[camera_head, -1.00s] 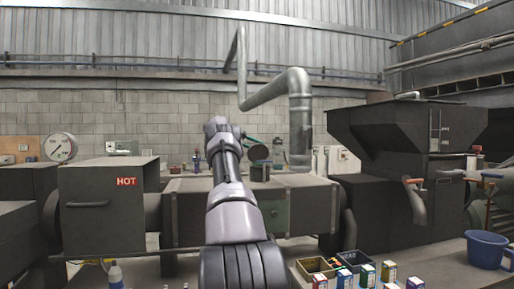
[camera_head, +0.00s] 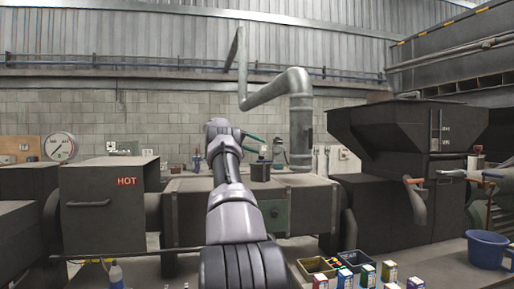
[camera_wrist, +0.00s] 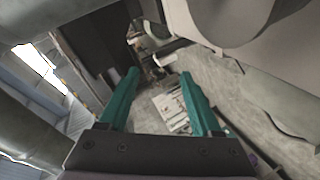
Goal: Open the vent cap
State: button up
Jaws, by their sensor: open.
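The vent is probably the short dark round stub (camera_head: 260,172) on top of the long dark machine body in the head view. Its top looks level, and no raised round cap shows above it. I cannot make out the cap as a separate part. My gripper (camera_head: 266,140) is above and just behind the stub, partly hidden by my arm. In the wrist view my gripper's teal fingers (camera_wrist: 160,73) are apart with nothing between them. A large pale rounded part (camera_wrist: 225,20) is close at the upper right there; I cannot tell if it is the cap.
A grey pipe (camera_head: 301,120) comes down just right of my gripper. A dark hopper (camera_head: 400,125) stands at the right, a box marked HOT (camera_head: 105,215) at the left. Small boxes (camera_head: 367,275), open bins (camera_head: 318,266) and a blue bucket (camera_head: 487,249) are in front at the right.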

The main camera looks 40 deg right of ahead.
jog(key=v, duration=1)
jog(key=shift+a, duration=0.3)
jog(key=shift+w, duration=0.15)
